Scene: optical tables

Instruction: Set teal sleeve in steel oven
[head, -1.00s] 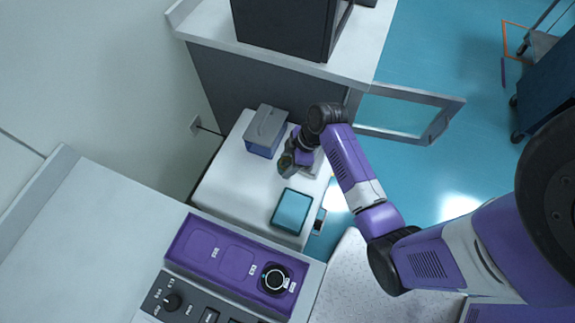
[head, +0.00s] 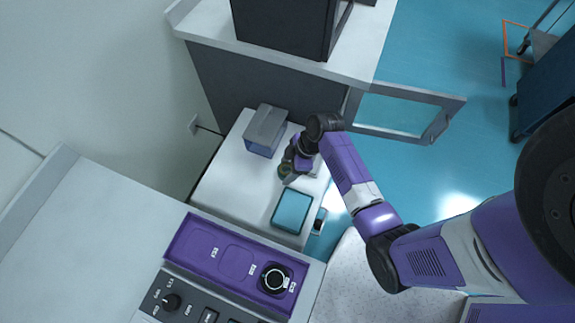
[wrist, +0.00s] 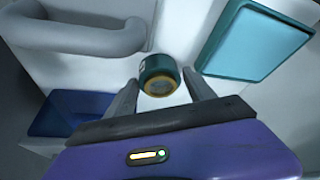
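The teal sleeve (wrist: 158,72) shows in the wrist view as a short dark-teal cylinder with a gold ring at its near end. It is just past my fingertips, between their lines. My gripper (wrist: 161,78) is open, with a narrow gap between each finger and the sleeve. In the head view the sleeve (head: 284,171) is a small dark green shape on the white bench, just left of my gripper (head: 291,166). A grey box with a blue front (head: 265,130) stands behind it; I cannot tell whether this is the steel oven.
A teal square tray (head: 292,211) lies nearer on the white bench (head: 226,182). A purple tray (head: 235,257) with a round dark part is in front. A black box (head: 285,25) stands on the back counter. A glazed door (head: 405,110) hangs open at the right.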

